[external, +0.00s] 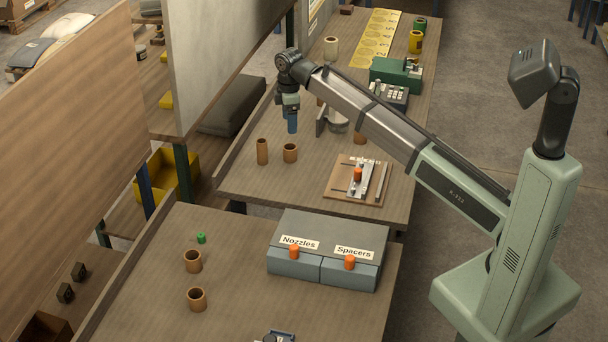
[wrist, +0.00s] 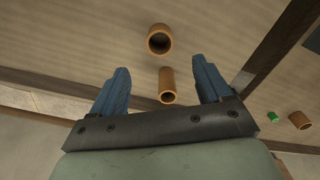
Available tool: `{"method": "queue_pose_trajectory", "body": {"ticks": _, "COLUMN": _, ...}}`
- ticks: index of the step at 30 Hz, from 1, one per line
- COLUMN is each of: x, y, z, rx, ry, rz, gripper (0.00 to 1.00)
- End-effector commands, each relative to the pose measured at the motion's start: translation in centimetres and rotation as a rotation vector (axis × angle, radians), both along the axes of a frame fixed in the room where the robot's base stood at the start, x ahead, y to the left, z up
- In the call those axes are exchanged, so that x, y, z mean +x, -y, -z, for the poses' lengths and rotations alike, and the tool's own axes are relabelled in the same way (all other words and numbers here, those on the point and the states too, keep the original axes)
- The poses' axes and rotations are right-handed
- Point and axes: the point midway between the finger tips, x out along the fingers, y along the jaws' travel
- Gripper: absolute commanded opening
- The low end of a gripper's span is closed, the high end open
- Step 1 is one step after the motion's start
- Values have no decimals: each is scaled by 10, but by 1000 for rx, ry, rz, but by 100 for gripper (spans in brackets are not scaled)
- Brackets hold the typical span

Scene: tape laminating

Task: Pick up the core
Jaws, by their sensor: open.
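Several brown hollow cores stand on two benches, and I cannot tell which one the task means. A taller, narrow core (external: 262,151) and a shorter, wider core (external: 290,153) stand side by side on the far bench. My gripper (external: 292,122) hangs above and behind them, pointing down and touching neither. In the wrist view, my gripper (wrist: 160,65) has its blue fingers apart with nothing held. There the narrow core (wrist: 167,85) shows between the fingers in the picture, and the wide core (wrist: 160,39) shows beyond the tips. Two more cores, one nearer the back (external: 193,261) and another (external: 197,299), stand on the near bench.
A grey box labelled Nozzles and Spacers (external: 328,240) sits on the near bench, with a small green piece (external: 201,238) to its left. A wooden board with a fixture (external: 374,196) lies right of the far cores. A gap (external: 262,212) separates the benches.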

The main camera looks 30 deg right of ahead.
Motion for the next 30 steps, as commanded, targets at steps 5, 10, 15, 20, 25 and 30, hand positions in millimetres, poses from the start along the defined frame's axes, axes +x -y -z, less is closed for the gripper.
{"method": "queue_pose_trajectory", "body": {"ticks": 5, "x": -12, "y": -30, "z": 0, "rx": 0, "ry": 0, "rz": -41, "gripper": 78}}
{"method": "queue_pose_trajectory", "body": {"ticks": 10, "x": -43, "y": -97, "z": 0, "rx": 1, "ry": 0, "rz": -133, "gripper": 78}}
{"method": "queue_pose_trajectory", "body": {"ticks": 15, "x": -85, "y": -168, "z": -2, "rx": 1, "ry": 1, "rz": -236, "gripper": 78}}
{"method": "queue_pose_trajectory", "body": {"ticks": 20, "x": -130, "y": -230, "z": -3, "rx": 1, "ry": 2, "rz": -331, "gripper": 78}}
{"method": "queue_pose_trajectory", "body": {"ticks": 25, "x": -182, "y": -292, "z": -5, "rx": 3, "ry": 4, "rz": -433, "gripper": 78}}
{"method": "queue_pose_trajectory", "body": {"ticks": 30, "x": -241, "y": -350, "z": -7, "rx": 3, "ry": 5, "rz": -534, "gripper": 78}}
